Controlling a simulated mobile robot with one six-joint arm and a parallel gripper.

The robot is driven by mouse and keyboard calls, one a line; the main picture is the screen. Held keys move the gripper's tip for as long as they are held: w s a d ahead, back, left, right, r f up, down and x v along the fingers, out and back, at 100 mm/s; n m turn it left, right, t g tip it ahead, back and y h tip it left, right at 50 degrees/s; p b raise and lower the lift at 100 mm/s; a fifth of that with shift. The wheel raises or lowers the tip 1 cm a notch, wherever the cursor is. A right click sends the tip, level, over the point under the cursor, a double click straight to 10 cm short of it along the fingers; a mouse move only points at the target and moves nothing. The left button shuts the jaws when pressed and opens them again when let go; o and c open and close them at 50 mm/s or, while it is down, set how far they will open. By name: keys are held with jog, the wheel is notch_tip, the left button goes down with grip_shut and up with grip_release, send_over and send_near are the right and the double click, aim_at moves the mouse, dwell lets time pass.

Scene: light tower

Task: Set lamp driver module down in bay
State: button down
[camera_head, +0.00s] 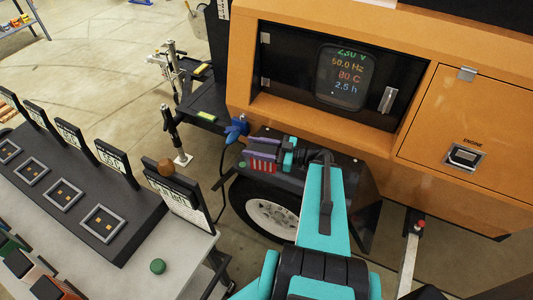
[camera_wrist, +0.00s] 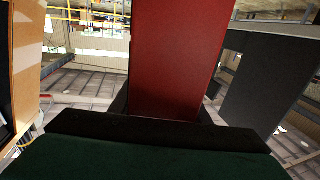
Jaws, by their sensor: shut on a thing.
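In the head view my gripper (camera_head: 275,160) is shut on a red module (camera_head: 262,164) with pale stripes, taken as the lamp driver module; no label is readable. It is held in front of the orange trailer, above its wheel. In the wrist view the red module (camera_wrist: 172,60) fills the upper middle. The dark bay rack (camera_head: 85,185) stands on the table at left, clear of the gripper. Its square bays (camera_head: 103,222) have gold contacts and look empty, with upright labels behind them. Which bay is meant cannot be told.
Green and orange modules (camera_head: 25,263) lie at the table's front left. The orange trailer (camera_head: 300,45) with a lit display (camera_head: 342,75) is close behind the gripper. Its wheel (camera_head: 270,217) is below.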

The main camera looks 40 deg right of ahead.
jog(key=w+a+r+n+g+y+b, duration=0.1)
jog(key=w+a+r, duration=0.3)
jog(key=a, duration=0.6)
jog(key=w+a+r+n+g+y+b, duration=0.1)
jog(key=w+a+r+g+y+b, duration=0.1)
jog(key=w+a, duration=0.7)
notch_tip(320, 180, up, 2)
jog(key=shift+a+r+n+b, duration=0.15)
jog(key=shift+a+n+b, duration=0.25)
jog(key=shift+a+b, duration=0.25)
jog(key=shift+w+d, duration=0.1)
